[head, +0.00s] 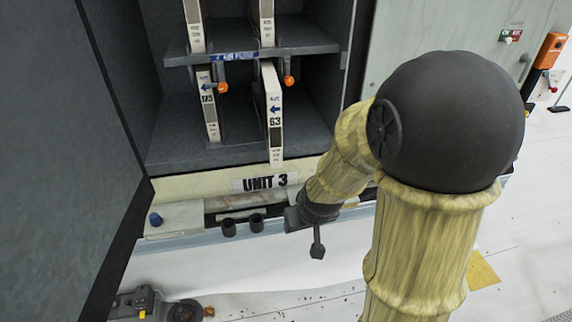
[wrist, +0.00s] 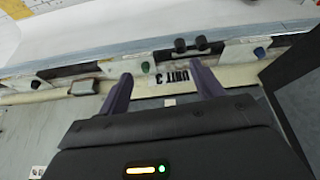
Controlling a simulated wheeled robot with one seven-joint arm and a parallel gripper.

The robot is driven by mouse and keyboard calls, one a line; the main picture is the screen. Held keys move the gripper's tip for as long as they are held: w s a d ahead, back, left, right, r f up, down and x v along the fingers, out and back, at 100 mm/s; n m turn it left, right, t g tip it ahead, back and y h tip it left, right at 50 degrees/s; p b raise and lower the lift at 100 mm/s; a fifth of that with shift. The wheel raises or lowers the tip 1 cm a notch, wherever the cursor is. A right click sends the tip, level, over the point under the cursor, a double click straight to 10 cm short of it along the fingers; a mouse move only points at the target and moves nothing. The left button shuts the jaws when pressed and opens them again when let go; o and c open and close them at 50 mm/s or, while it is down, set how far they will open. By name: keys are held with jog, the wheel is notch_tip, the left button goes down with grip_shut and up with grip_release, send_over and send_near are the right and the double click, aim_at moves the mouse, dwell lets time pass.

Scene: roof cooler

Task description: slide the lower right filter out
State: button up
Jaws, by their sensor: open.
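No filter shows there.
The UNIT 3 sill (head: 215,188) runs below the bay. A ledge (head: 180,218) with a blue knob (head: 155,219) and dark cylinders (head: 242,226) lies under it. A dark door panel (head: 60,150) stands at left. A shelf (head: 300,38) bears upper filters (head: 267,22).

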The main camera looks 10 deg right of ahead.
jog(key=w+f+m+t+p, duration=0.1)
jog(key=w+f+t+p, duration=0.1)
jog(key=w+t, duration=1.1)
jog(key=w, duration=1)
jog(key=shift+w+d+p, duration=0.3)
jog(key=shift+p, duration=0.05)
jog(key=shift+w, duration=0.25)
jog(key=w+b, duration=0.3)
jog(key=w, duration=1.2)
jog(key=shift+f, duration=0.15)
jog(key=shift+w, duration=0.35)
jog(key=shift+a, duration=0.1)
